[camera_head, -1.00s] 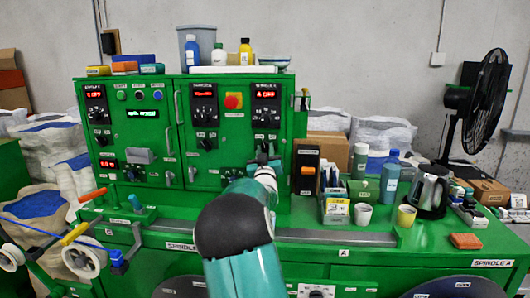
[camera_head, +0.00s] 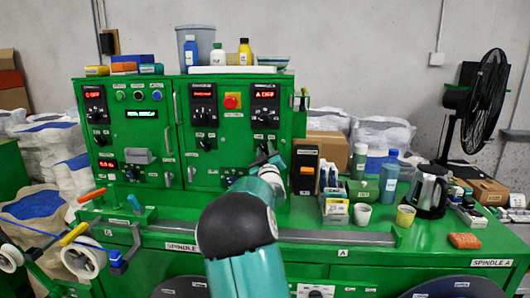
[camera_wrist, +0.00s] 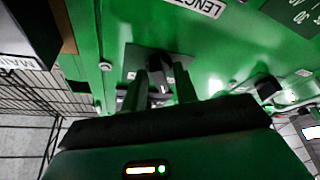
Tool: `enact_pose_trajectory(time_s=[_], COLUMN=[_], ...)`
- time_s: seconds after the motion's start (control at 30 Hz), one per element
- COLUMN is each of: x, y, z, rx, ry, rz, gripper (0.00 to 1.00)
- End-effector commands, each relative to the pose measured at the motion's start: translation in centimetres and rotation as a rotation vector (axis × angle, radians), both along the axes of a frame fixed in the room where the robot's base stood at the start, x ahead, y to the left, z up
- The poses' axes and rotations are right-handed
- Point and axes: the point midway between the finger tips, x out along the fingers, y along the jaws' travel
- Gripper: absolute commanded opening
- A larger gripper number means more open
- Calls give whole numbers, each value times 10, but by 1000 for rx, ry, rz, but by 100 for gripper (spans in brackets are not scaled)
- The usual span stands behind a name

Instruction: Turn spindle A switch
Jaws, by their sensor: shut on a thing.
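The green control cabinet (camera_head: 225,155) stands in front of me, and its right panel carries a red display (camera_head: 264,95) that seems to read "A OFF". My gripper (camera_head: 266,155) is at the lower part of this right panel. In the wrist view, my gripper's two fingers (camera_wrist: 161,86) are closed around a black switch knob (camera_wrist: 158,64) on a dark plate. A label beside the plate is partly hidden by the fingers, so I cannot read the switch's name. In the head view my arm and gripper hide this knob.
A red emergency button (camera_head: 232,102) sits left of the display. A black box with an orange switch (camera_head: 306,170) stands just right of my gripper. Bottles, cups and a kettle (camera_head: 428,191) fill the bench further right. A metal rail (camera_head: 330,238) runs along the bench front.

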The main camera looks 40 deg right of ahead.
Motion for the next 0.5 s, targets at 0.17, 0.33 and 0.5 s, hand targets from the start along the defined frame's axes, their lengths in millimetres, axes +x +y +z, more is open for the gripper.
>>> enact_pose_trajectory(time_s=[0.17, 0.33, 0.5], x=[0, 0, -7], y=[0, 0, 6], z=[0, 0, -3], rx=[-1, 0, 1], ry=[-1, 0, 0], rz=[1, 0, 0], gripper=[33, 33, 33])
